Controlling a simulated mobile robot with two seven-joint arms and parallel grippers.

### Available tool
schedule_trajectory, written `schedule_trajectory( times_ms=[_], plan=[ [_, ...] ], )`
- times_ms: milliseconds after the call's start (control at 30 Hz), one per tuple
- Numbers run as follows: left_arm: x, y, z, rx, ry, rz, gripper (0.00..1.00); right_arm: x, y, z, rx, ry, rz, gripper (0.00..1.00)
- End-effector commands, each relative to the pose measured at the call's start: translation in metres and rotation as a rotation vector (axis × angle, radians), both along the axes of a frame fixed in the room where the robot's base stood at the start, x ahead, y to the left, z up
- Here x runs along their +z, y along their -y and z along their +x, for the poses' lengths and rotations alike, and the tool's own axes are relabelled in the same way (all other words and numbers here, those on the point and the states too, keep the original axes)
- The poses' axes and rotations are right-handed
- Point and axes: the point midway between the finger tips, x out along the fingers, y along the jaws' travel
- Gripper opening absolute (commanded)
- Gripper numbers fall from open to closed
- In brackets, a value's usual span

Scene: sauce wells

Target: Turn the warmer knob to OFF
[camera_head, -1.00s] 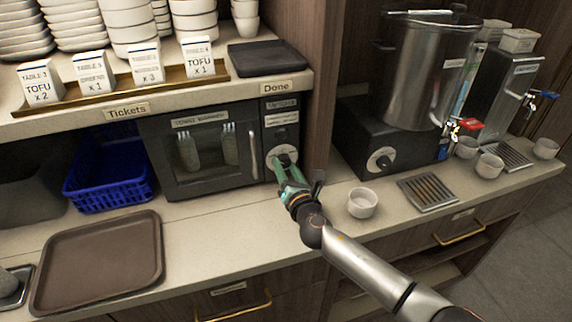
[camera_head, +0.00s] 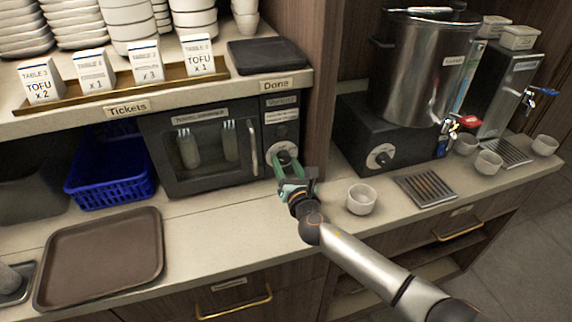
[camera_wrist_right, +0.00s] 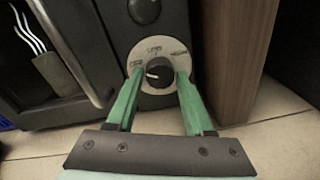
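The warmer (camera_head: 212,165) is a dark box with a glass door under the shelf. Its black knob (camera_wrist_right: 159,72) sits on a pale round dial (camera_head: 282,149) on the right-hand panel. In the right wrist view the knob's white mark points left. Small labels ring the dial, too blurred to read surely. My right gripper (camera_wrist_right: 160,78) has its two green fingers apart, one on each side of the knob. Gaps show between the fingers and the knob in that view. The right gripper also shows in front of the dial in the head view (camera_head: 289,166). My left gripper is out of view.
The door handle (camera_head: 254,150) is just left of the panel, and a wooden post (camera_wrist_right: 232,60) stands close on the right. A white cup (camera_head: 361,199) and a drip tray (camera_head: 426,189) are right of my arm. A brown tray (camera_head: 100,258) lies left.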

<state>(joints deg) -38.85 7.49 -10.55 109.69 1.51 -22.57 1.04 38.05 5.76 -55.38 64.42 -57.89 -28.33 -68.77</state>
Motion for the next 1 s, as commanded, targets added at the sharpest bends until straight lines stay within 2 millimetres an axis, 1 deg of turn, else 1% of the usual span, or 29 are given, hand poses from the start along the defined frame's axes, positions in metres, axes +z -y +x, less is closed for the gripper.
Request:
schedule_trajectory(
  times_ms=[33, 167, 200, 433, 567, 667, 767, 1000],
  plan=[
    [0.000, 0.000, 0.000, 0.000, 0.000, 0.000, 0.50, 0.000, 0.000, 0.000, 0.000, 0.000, 0.001, 0.59],
    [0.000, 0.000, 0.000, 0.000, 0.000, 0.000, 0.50, 0.000, 0.000, 0.000, 0.000, -0.001, 0.002, 0.74],
    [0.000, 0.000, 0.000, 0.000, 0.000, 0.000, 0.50, 0.000, 0.000, 0.000, 0.000, -0.001, 0.002, 0.76],
    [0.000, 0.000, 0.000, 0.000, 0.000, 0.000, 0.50, -0.001, 0.000, -0.001, 0.000, -0.003, 0.002, 0.76],
    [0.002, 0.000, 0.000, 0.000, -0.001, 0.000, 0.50, -0.001, 0.002, -0.006, 0.001, -0.004, 0.003, 0.76],
    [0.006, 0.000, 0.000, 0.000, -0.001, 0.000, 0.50, 0.001, 0.005, -0.016, 0.001, -0.004, 0.004, 0.76],
    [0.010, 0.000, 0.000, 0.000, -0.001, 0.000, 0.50, 0.001, 0.009, -0.031, 0.001, -0.005, 0.004, 0.76],
    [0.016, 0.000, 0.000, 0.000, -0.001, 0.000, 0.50, 0.003, 0.020, -0.071, 0.001, -0.005, 0.003, 0.76]
  ],
)
